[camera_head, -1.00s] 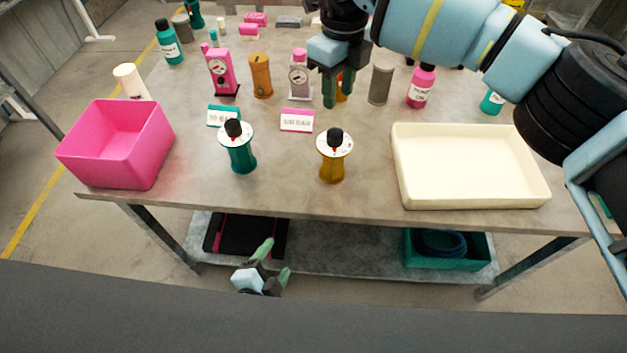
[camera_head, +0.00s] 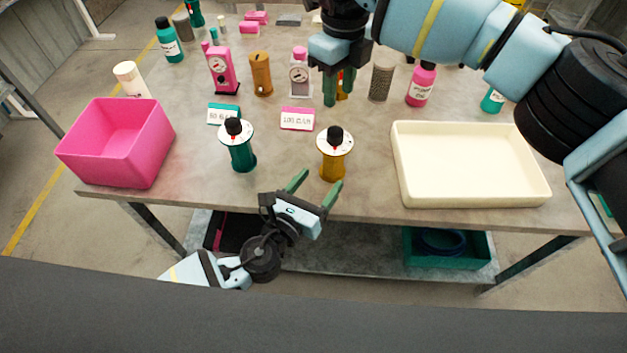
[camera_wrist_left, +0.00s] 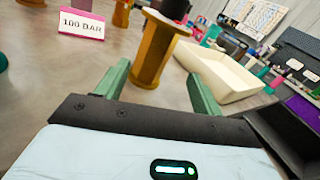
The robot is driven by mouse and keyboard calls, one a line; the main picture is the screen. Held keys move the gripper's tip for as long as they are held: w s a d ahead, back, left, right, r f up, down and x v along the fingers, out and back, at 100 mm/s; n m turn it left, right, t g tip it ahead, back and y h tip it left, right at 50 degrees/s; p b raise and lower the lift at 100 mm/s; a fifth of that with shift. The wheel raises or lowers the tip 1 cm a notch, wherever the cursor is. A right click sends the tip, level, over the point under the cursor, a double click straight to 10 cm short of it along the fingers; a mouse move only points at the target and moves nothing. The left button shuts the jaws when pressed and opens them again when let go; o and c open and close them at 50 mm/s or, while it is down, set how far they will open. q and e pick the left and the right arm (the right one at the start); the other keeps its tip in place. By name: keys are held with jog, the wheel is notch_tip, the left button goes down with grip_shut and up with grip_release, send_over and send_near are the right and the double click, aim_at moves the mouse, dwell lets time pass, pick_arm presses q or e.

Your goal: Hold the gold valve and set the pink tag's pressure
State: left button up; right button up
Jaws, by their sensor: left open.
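The gold valve (camera_head: 333,168) stands upright near the table's front edge, with a white dial, red mark and black knob on top. It also shows in the left wrist view (camera_wrist_left: 153,55), beyond and between the fingers. The pink tag (camera_head: 297,119) stands behind it to the left and reads 100 BAR in the left wrist view (camera_wrist_left: 82,24). My left gripper (camera_head: 318,184) is open and empty at the table's front edge, just short of the gold valve and not touching it. My right gripper (camera_head: 339,90) is open above the back of the table, partly hiding a gold object.
A teal valve (camera_head: 240,153) with a teal tag (camera_head: 223,115) stands left of the gold valve. A pink bin (camera_head: 115,145) is at the left and a cream tray (camera_head: 470,165) at the right. Gauges and bottles stand behind. The table between the two valves is clear.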

aim_at(327, 164)
pick_arm(q)
jog(key=shift+w+a+m, duration=0.2)
jog(key=shift+m, duration=0.35)
jog(key=shift+w+a+m, duration=0.15)
jog(key=shift+m, duration=0.4)
jog(key=shift+w, duration=0.1)
jog(key=shift+x, duration=3.8)
jog(key=shift+d, duration=0.1)
